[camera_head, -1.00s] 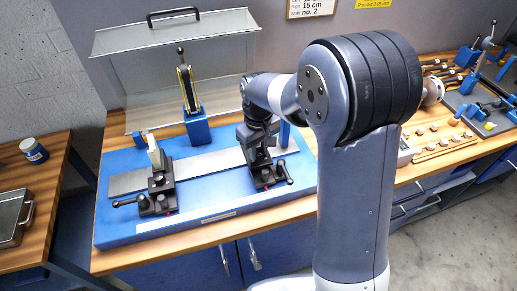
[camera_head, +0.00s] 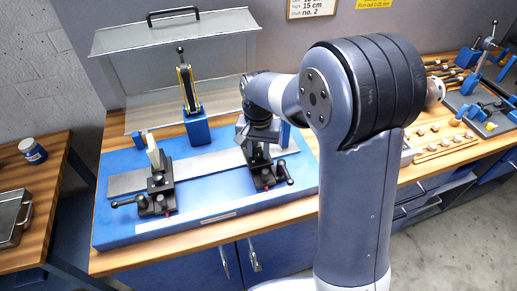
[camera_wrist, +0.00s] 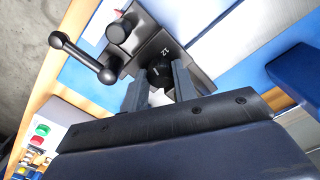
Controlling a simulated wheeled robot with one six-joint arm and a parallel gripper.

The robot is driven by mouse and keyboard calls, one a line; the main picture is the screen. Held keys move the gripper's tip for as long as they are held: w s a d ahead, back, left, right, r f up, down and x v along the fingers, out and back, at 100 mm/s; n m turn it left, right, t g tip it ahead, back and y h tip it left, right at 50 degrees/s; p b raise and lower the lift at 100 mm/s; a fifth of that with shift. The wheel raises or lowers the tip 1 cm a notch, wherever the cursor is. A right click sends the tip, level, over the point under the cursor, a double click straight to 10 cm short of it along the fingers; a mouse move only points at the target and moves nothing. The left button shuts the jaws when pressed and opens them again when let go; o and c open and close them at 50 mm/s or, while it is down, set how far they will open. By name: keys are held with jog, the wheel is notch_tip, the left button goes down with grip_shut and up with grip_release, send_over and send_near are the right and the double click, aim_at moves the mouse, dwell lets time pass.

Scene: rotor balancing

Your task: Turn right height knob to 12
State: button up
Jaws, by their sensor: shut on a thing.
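The right support stand (camera_head: 266,178) is a dark block on the blue base, with a black lever handle at its front right. My gripper (camera_head: 257,152) is over the top of this stand, and the arm hides part of it. In the wrist view the two fingers of my gripper (camera_wrist: 159,88) are shut around the dark right height knob (camera_wrist: 160,72). The knob's pointer or mark is too small to read.
The left stand (camera_head: 158,190) is at the left of the blue base (camera_head: 120,228). Behind stand a blue post with a lever (camera_head: 197,125) and a clear guard (camera_head: 140,75) with a black handle. Small parts and tools crowd the bench at right.

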aim_at(259, 152)
jog(key=shift+r+m, duration=0.1)
jog(key=shift+m, duration=0.4)
jog(key=o, duration=0.7)
notch_tip(259, 152, up, 11)
jog(key=shift+f+b, duration=0.1)
jog(key=shift+b, duration=0.4)
jog(key=shift+o, duration=0.5)
